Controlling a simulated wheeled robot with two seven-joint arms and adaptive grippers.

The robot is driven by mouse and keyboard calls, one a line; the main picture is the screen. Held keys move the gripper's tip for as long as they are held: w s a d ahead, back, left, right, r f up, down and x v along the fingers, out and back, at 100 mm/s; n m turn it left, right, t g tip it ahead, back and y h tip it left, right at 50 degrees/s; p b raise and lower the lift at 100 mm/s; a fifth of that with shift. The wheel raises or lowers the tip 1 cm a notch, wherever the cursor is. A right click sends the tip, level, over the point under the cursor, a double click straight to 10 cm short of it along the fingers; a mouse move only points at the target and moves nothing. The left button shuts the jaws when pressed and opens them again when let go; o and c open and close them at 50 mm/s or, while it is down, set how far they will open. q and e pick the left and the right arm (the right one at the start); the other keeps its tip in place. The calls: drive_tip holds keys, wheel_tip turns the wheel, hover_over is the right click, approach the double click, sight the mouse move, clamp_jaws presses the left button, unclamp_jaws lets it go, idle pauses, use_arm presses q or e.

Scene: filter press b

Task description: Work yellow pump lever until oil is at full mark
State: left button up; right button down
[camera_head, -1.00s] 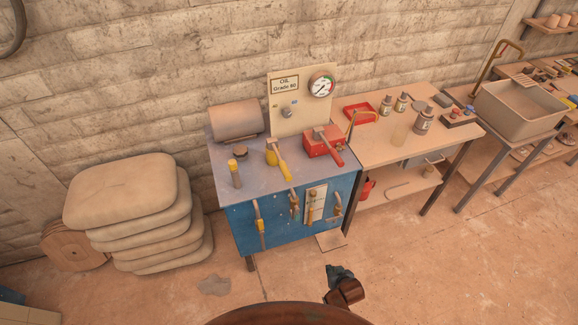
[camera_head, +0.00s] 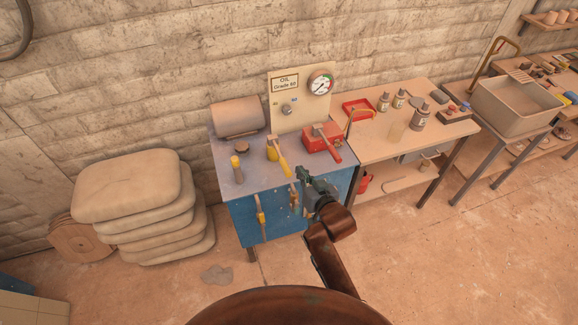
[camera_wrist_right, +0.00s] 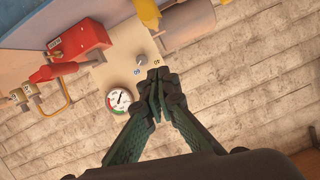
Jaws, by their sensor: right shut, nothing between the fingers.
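The yellow pump lever (camera_head: 283,164) slants forward from a yellow base on top of the blue cabinet (camera_head: 243,220). Part of the yellow pump shows at the top of the right wrist view (camera_wrist_right: 148,12). My right gripper (camera_head: 301,174) is just right of the yellow handle's lower end, apart from it as far as I can tell. In the right wrist view its fingers (camera_wrist_right: 158,82) are together and hold nothing. The oil level and full mark cannot be made out; my right gripper and arm cover part of the cabinet front. My left gripper is out of view.
A red pump (camera_head: 322,139) with a red handle stands right of the yellow one. Behind are the OIL panel with a round gauge (camera_head: 320,83) and a tank (camera_head: 235,117). A yellow-topped post (camera_head: 237,170) stands left. A bench (camera_head: 392,140) with bottles adjoins at right.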

hover_over(289, 170)
drive_tip(key=f, duration=0.1)
drive_tip(key=d+f, duration=0.1)
drive_tip(key=shift+f, duration=0.4)
drive_tip(key=shift+w+a+f, duration=0.15)
drive_tip(key=shift+f, duration=0.5)
drive_tip(key=shift+w+a+f, duration=0.1)
drive_tip(key=shift+a+f, duration=0.05)
drive_tip(key=shift+f, duration=0.45)
drive_tip(key=shift+s+a+f, duration=0.1)
drive_tip(key=shift+a+f, duration=0.05)
drive_tip(key=shift+f, duration=0.3)
drive_tip(key=shift+s+a+f, duration=0.1)
drive_tip(key=shift+f, duration=0.35)
